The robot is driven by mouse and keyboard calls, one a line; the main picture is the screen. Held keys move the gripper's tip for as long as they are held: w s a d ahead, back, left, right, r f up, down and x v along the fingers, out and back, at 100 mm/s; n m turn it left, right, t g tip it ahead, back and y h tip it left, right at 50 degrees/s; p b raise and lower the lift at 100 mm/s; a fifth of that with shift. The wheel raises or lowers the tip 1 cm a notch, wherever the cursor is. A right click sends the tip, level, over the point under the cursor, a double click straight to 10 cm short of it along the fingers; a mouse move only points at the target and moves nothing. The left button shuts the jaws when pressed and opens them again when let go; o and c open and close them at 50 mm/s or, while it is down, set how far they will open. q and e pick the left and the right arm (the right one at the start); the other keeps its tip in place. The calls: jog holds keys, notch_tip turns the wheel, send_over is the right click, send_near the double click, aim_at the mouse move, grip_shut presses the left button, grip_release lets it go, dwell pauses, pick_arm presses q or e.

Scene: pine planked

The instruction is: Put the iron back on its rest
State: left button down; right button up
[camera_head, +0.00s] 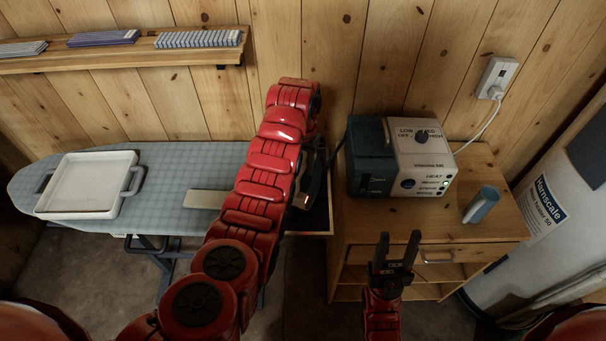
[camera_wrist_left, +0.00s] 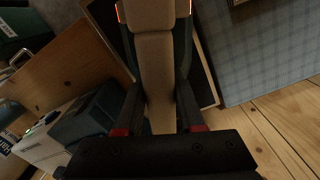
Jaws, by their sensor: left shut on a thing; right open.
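The iron (camera_wrist_left: 155,60) has a tan handle and a dark teal body, with small orange-red lights at its far end in the left wrist view. My left gripper (camera_wrist_left: 160,95) is shut on its handle. In the head view my red arm hides most of the iron; a small part with an orange light shows at the right end of the ironing board. A dark, pale-rimmed tray (camera_head: 318,219), apparently the rest, lies under it there. I cannot tell whether the iron touches it. My right gripper (camera_head: 397,250) is open and empty in front of the wooden cabinet.
The ironing board (camera_head: 170,160) carries a white tray (camera_head: 90,187) and a pale strip (camera_head: 204,199). A white cylinder (camera_head: 555,215) is at right. A shelf (camera_head: 120,55) holds folded cloths.

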pick_arm(q)
jog(key=shift+w, duration=0.3)
jog(key=shift+w, duration=0.15)
notch_tip(320, 180, down, 2)
jog(key=shift+f+p, duration=0.1)
jog(key=shift+p, duration=0.35)
jog(key=shift+f, duration=0.55)
jog(key=shift+f, duration=0.1)
jog(key=shift+f, duration=0.1)
jog(key=c, duration=0.5)
grip_release()
